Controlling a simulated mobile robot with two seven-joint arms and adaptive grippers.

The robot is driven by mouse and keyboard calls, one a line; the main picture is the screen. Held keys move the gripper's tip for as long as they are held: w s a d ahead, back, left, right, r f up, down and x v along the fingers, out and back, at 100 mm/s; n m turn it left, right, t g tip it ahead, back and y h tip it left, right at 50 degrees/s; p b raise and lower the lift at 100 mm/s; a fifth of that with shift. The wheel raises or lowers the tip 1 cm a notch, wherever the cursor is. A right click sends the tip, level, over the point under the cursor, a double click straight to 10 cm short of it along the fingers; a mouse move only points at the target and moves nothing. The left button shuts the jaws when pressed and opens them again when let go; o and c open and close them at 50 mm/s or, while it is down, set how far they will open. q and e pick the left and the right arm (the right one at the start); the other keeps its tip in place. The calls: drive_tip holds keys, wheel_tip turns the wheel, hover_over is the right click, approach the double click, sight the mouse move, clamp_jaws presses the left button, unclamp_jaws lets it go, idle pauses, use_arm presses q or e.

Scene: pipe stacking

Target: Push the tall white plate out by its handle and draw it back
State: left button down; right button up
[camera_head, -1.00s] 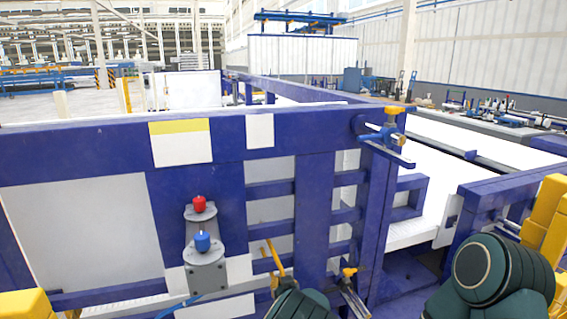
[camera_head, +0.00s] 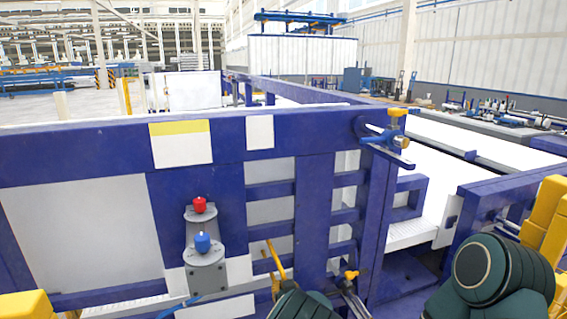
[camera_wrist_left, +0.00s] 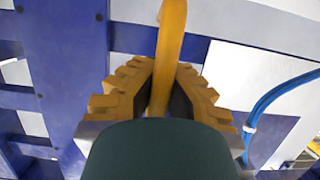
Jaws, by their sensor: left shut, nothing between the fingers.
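A yellow handle (camera_head: 276,258) stands up in front of the blue frame, low in the middle of the head view. In the left wrist view the handle (camera_wrist_left: 172,40) rises between the two yellow stepped fingers of my left gripper (camera_wrist_left: 160,88). The fingers are shut and do not grip it. In the head view the left gripper (camera_head: 276,285) is at the lower end of the handle, partly hidden by my wrist. White plate surface (camera_head: 270,211) shows behind the blue bars above the handle. Its outline is mostly hidden.
A blue frame (camera_head: 317,215) with crossbars fills the middle. A control box with a red button (camera_head: 199,205) and a blue button (camera_head: 203,242) is left of the handle. A blue hose (camera_wrist_left: 262,105) runs nearby.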

use_arm(q)
drive_tip(key=shift+s+d, duration=0.1)
drive_tip(key=shift+s, duration=0.05)
drive_tip(key=shift+s+d, duration=0.1)
drive_tip(key=shift+s, duration=0.4)
drive_tip(key=shift+s+d, duration=0.1)
drive_tip(key=shift+s, duration=0.1)
drive_tip(key=shift+s+d, duration=0.1)
drive_tip(key=shift+s, duration=0.2)
drive_tip(key=shift+s+d+p, duration=0.1)
drive_tip(key=shift+s+p, duration=0.2)
drive_tip(key=shift+s, duration=0.05)
idle(0.3)
drive_tip(key=c, duration=0.7)
unclamp_jaws()
